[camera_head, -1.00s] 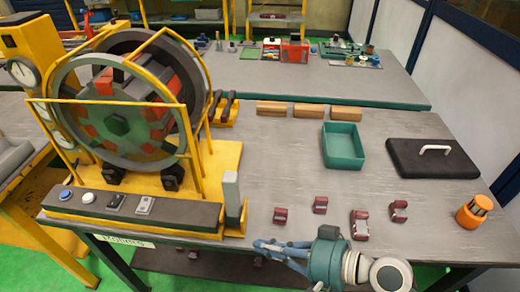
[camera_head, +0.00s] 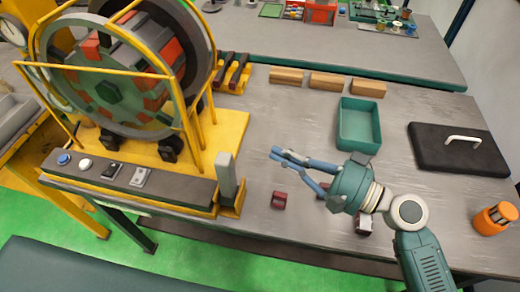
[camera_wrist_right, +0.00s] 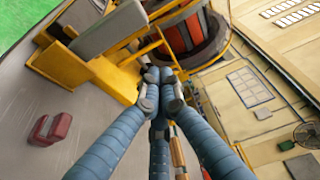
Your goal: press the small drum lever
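A grey upright lever (camera_head: 226,178) stands in a yellow base at the front right corner of the drum machine. It also shows as a grey slab in the wrist view (camera_wrist_right: 105,28). The large drum (camera_head: 110,85) with red and grey segments sits behind, in a yellow frame. My right gripper (camera_head: 276,153) is to the right of the lever, apart from it, its fingers pointing left. In the wrist view (camera_wrist_right: 160,76) its blue fingers meet at the tips with nothing visible between them. My left gripper is not in view.
A control strip (camera_head: 125,176) with buttons and switches runs along the machine's front. A dark red block (camera_head: 279,200) lies below the gripper. A green tray (camera_head: 345,145), wooden blocks (camera_head: 328,82), a black lid (camera_head: 455,163) and an orange cylinder (camera_head: 492,217) stand on the grey table.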

